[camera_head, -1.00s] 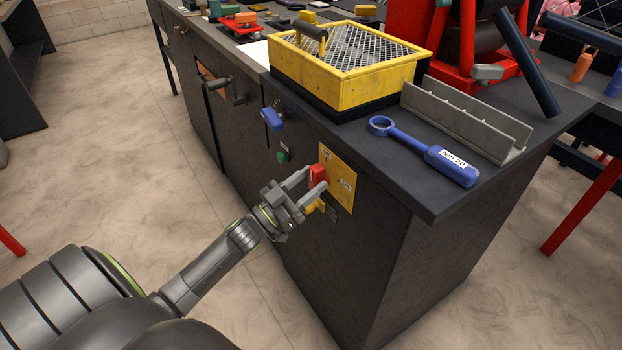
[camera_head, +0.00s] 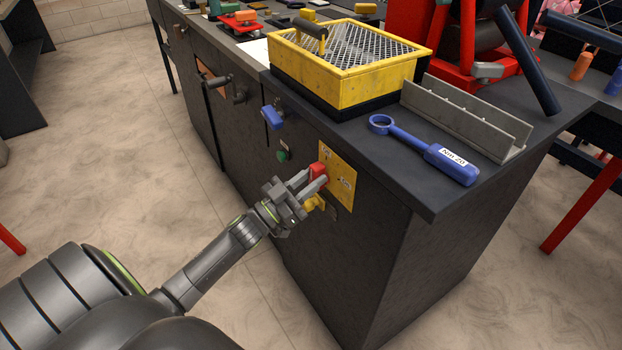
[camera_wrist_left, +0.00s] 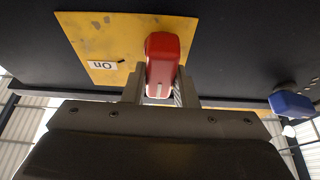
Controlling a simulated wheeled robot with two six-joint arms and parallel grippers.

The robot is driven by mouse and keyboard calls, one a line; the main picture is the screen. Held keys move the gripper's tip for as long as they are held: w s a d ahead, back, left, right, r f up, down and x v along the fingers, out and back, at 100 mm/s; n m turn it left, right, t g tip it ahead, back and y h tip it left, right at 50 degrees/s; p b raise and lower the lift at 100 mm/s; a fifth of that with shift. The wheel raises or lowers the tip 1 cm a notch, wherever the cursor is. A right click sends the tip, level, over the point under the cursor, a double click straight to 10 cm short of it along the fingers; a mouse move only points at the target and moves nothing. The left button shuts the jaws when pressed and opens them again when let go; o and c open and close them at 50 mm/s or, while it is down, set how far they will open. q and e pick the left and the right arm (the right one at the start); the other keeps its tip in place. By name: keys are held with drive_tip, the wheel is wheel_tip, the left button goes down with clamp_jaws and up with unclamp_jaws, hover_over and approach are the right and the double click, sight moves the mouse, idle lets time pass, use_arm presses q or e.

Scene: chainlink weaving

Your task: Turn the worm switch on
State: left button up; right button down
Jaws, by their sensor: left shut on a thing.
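The red switch handle (camera_head: 317,169) sits on a yellow plate (camera_head: 345,183) on the dark front of the workbench. My left gripper (camera_head: 313,180) is at the plate, its two fingers shut on the red handle. In the left wrist view the red handle (camera_wrist_left: 162,58) stands between the fingers (camera_wrist_left: 160,90), in front of the yellow plate (camera_wrist_left: 105,42). A label reading "On" (camera_wrist_left: 102,65) shows upside down on the plate, to the left of the handle. The fingers hide part of the handle. My right gripper is not in view.
A blue handle (camera_head: 271,118), a green button (camera_head: 283,156) and a yellow part (camera_head: 314,203) are on the bench front near the gripper. A blue wrench (camera_head: 450,165) and a yellow mesh-topped box (camera_head: 370,88) are on the bench top.

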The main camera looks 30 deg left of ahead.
use_arm(q)
drive_tip(key=shift+m, duration=0.3)
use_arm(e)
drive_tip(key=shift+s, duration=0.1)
use_arm(q)
drive_tip(key=m+g+h, duration=0.1)
drive_tip(key=m, duration=0.2)
drive_tip(key=shift+d+f+h, duration=0.1)
drive_tip(key=shift+h, duration=0.3)
drive_tip(key=shift+s+d+f+m+g+h, duration=0.1)
drive_tip(key=shift+m+g+h, duration=0.55)
drive_tip(key=shift+m, duration=1.35)
drive_tip(key=shift+s+d+f+m+g+h, duration=0.1)
drive_tip(key=shift+m+g+h, duration=0.25)
drive_tip(key=shift+m+g, duration=1.15)
drive_tip(key=shift+d+m+g+h, duration=0.1)
drive_tip(key=shift+m+g+h, duration=0.3)
drive_tip(key=shift+m, duration=2.1)
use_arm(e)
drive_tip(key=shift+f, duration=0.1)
use_arm(q)
drive_tip(key=o, duration=1)
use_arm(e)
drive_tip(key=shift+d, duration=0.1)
